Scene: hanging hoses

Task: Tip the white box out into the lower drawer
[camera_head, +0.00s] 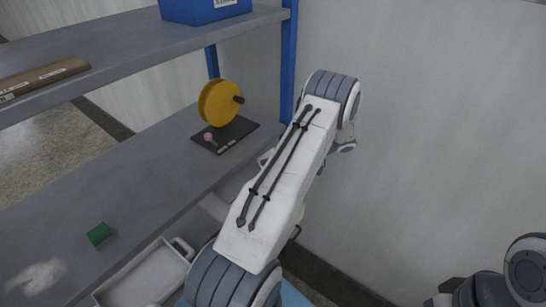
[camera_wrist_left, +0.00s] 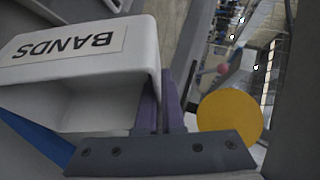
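The white box (camera_wrist_left: 70,48), with an upside-down "BANDS" label, fills the left of the left wrist view, tilted with its hollow inside showing. My left gripper (camera_wrist_left: 163,90) has its purple fingers close together at the box's right edge, apparently pinching its wall. In the head view my left arm reaches up the middle and hides its fingers and most or all of that box. A white open tray with a handle (camera_head: 150,278) shows at lower left there; I cannot tell for sure whether it is the lower drawer. The right gripper's fingers are out of view.
A grey shelf (camera_head: 130,185) holds a green block (camera_head: 100,235) and a yellow wheel (camera_head: 217,103) on a dark base. An upper shelf (camera_head: 120,45) carries a blue bin (camera_head: 205,8) and a brown item (camera_head: 40,78). A pale wall (camera_head: 440,130) stands to the right.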

